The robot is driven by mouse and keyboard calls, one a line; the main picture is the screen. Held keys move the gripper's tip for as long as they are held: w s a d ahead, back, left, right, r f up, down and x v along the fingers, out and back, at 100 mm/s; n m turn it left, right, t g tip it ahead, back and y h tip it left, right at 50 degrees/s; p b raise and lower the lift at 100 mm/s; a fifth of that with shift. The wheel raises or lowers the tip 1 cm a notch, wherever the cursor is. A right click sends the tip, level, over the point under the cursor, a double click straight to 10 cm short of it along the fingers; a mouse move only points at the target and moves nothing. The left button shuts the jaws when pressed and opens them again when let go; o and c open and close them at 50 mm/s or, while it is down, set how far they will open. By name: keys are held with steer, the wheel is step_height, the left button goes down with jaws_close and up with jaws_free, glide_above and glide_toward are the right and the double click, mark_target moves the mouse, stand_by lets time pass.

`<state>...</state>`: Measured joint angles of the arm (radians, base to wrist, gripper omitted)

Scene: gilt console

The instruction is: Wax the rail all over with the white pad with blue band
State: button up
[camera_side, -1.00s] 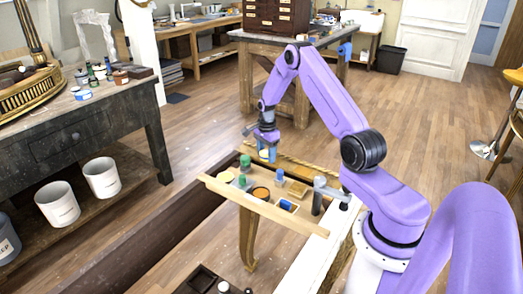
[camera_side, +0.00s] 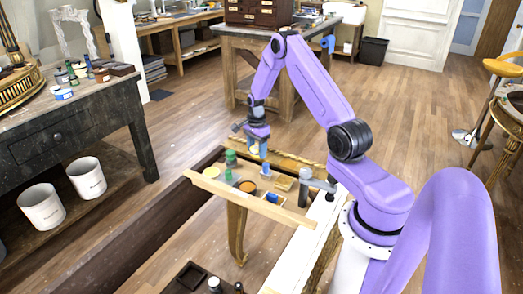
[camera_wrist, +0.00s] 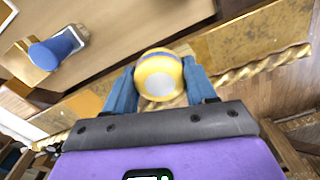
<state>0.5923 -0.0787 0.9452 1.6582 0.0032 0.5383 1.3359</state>
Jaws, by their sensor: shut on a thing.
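My gripper (camera_side: 257,151) is shut on a round pad (camera_wrist: 158,76). In the wrist view the pad sits between the blue fingers and shows a yellow rim, a pale disc and a thin blue band. The gilt rail (camera_wrist: 255,40), with a twisted rope edge, runs diagonally behind and beside the pad. In the side view the rail (camera_side: 300,166) lies along the back of the console, close to my gripper. I cannot tell whether the pad touches it. Part of the rail is hidden behind the gripper.
A light wooden strip (camera_side: 250,199) edges the console front. Between it and the rail stand a green-topped jar (camera_side: 231,157), an orange tin (camera_side: 247,186), a blue-filled tray (camera_side: 274,197), a yellow block (camera_side: 284,183) and a grey post (camera_side: 304,187).

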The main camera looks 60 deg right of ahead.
mark_target(245, 151)
steer(key=shift+w, duration=2.75)
steer(key=shift+s, duration=4.3)
steer(key=shift+s+r, duration=0.15)
steer(key=shift+s, duration=0.05)
steer(key=shift+w+r, duration=0.1)
steer(key=shift+r, duration=0.6)
step_height(245, 151, up, 6)
